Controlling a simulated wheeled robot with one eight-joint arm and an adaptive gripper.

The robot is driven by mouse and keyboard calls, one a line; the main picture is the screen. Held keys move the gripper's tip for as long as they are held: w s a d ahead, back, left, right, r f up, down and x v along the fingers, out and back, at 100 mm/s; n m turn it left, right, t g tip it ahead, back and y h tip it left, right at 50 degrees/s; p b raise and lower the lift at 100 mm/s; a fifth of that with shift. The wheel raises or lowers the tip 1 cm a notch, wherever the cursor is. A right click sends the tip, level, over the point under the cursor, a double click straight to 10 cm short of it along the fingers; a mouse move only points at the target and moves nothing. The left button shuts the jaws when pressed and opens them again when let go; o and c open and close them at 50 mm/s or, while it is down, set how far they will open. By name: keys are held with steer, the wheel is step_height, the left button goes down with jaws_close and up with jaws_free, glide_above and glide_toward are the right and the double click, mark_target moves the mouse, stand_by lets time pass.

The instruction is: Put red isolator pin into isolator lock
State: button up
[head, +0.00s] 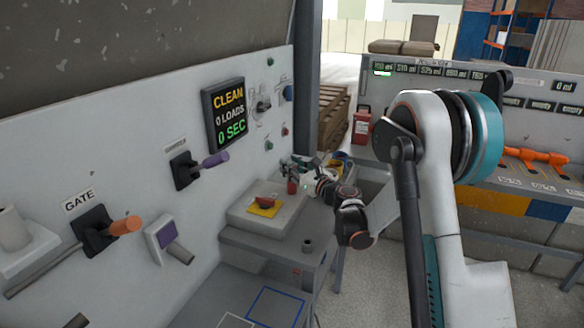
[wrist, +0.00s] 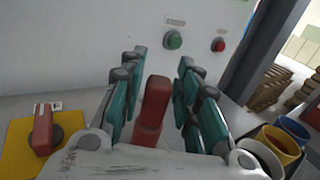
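A red upright piece, which looks like the red isolator pin (wrist: 152,110), stands between the teal fingers of my gripper (wrist: 160,85) in the wrist view. The fingers are spread either side of it, with a gap visible on the right; its lower end is hidden by the gripper body. In the head view the red pin (head: 292,187) shows small beside my gripper (head: 306,170), at the back of the grey bench. A yellow plate (wrist: 18,150) with a red handle (wrist: 43,130), apparently the isolator lock, lies left of my gripper. The yellow plate also shows in the head view (head: 263,210).
The wall panel (head: 140,130) stands close on the left, with a green button (wrist: 173,40) and a red button (wrist: 218,44). Several coloured cups (wrist: 282,140) stand right of my gripper. A small dark cylinder (head: 307,245) stands on the lower bench.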

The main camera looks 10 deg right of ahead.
stand_by(0.3)
steer(key=v, duration=1.2)
steer(key=s+a+r+n+g+h, duration=0.1)
steer(key=s+a+r+n+g, duration=0.2)
steer(key=s+a+n, duration=0.35)
steer(key=s+a+r+n+g, duration=0.2)
steer(key=s+a+n+g, duration=0.15)
steer(key=s+n, duration=0.55)
steer(key=s+d+f+n+g+h, duration=0.1)
steer(key=s+n+h, duration=0.1)
steer(key=s+n, duration=0.3)
steer(key=s+d+n+g+h, duration=0.1)
steer(key=s+d+n+h, duration=0.1)
steer(key=s+n, duration=0.3)
steer(key=s+d+f+n+g+h, duration=0.1)
steer(key=s+n, duration=0.4)
steer(key=s, duration=0.5)
steer(key=shift+s+d+f+n+h, duration=0.4)
steer(key=shift+d+h, duration=0.15)
steer(key=shift+h, duration=0.15)
